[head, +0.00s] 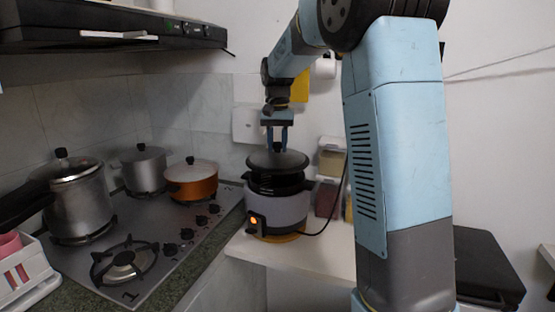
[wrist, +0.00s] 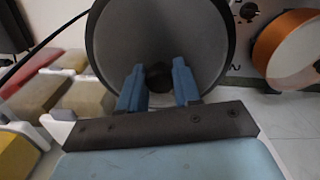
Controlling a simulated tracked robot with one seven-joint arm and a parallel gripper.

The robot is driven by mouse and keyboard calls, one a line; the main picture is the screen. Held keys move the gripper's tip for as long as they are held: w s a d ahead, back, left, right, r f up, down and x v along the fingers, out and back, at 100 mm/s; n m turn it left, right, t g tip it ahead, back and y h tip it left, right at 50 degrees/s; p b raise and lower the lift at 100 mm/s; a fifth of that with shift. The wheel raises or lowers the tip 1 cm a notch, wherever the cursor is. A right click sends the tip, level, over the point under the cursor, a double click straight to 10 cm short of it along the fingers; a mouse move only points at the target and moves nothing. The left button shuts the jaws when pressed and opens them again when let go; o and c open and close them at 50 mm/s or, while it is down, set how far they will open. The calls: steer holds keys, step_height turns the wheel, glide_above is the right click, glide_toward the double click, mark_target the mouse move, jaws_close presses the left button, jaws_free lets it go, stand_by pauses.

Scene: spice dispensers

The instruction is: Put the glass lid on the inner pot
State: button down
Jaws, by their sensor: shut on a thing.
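The dark round glass lid (head: 277,160) is over the cooker, roughly level, with a black knob on top. My gripper (head: 277,134) points down from above and is shut on the lid's knob. In the wrist view, the blue fingers of my gripper (wrist: 159,88) close around the knob, and the lid (wrist: 160,35) fills the upper middle. The black inner pot (head: 275,184) sits in the grey cooker (head: 278,210) right below the lid. A dark gap shows between lid and pot; I cannot tell whether they touch anywhere. The lid hides the pot's opening.
Spice dispensers (head: 331,160) stand close behind and right of the cooker. An orange pot (head: 191,181) and metal pots (head: 75,200) stand on the stove (head: 150,245) at left. The range hood (head: 110,28) hangs above it. A cable runs right from the cooker.

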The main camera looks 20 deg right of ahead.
mark_target(277, 149)
steer(key=shift+w+d+f, duration=0.15)
steer(key=shift+w+f, duration=0.45)
steer(key=shift+f, duration=0.1)
steer(key=shift+w+d+f, duration=0.1)
steer(key=shift+w+f, duration=0.45)
steer(key=shift+f, duration=1.75)
